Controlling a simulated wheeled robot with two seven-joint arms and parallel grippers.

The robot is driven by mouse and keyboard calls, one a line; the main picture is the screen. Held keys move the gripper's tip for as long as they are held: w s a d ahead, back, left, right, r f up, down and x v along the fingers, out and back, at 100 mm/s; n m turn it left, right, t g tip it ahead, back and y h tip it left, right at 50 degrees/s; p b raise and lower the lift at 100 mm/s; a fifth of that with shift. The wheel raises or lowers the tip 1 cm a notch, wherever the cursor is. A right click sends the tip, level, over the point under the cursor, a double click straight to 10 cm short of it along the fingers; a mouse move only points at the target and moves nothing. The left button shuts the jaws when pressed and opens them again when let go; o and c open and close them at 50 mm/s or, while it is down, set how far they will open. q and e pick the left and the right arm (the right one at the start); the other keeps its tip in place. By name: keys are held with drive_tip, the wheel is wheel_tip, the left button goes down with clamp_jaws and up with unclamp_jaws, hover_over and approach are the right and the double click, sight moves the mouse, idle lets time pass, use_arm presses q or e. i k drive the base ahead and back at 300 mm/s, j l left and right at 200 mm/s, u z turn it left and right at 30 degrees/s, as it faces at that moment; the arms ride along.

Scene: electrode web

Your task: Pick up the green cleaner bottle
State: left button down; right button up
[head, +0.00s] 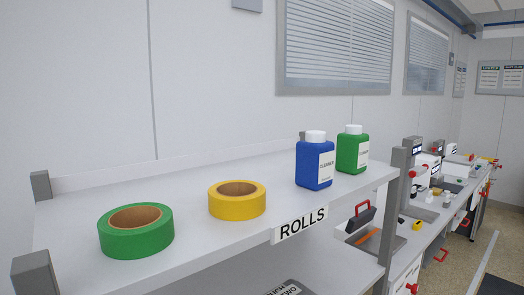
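The green cleaner bottle (352,150) has a white cap and a white label. It stands upright on the white top shelf (180,208), near the shelf's right end. A blue cleaner bottle (315,161) with a white cap stands just to its left and a little nearer to me. The two bottles look close together, and I cannot tell if they touch. Neither of my grippers shows in the head view.
A green tape roll (136,243) and a yellow tape roll (237,208) lie on the shelf left of the bottles. A ROLLS sign (300,225) is on the front edge. Grey posts (41,186) rise at the shelf corners. A workbench with equipment (425,212) runs off to the right.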

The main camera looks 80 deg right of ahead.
sight(352, 145)
drive_tip(key=z, duration=3.05)
drive_tip(key=l+u, duration=0.2)
drive_tip(key=u, duration=0.15)
drive_tip(key=l+u, duration=0.25)
drive_tip(key=u, duration=0.15)
drive_tip(key=k+l+u, duration=0.1)
drive_tip(key=l, duration=0.35)
drive_tip(key=k+l+u, duration=0.15)
drive_tip(key=l, duration=0.3)
drive_tip(key=l+u, duration=0.1)
drive_tip(key=l, duration=0.35)
drive_tip(key=k+l+u, duration=0.15)
drive_tip(key=l, duration=0.25)
drive_tip(key=k+l, duration=0.15)
drive_tip(key=l, duration=0.25)
drive_tip(key=k+l, duration=0.2)
drive_tip(key=l, duration=0.2)
drive_tip(key=k+l, duration=0.15)
drive_tip(key=l, duration=0.25)
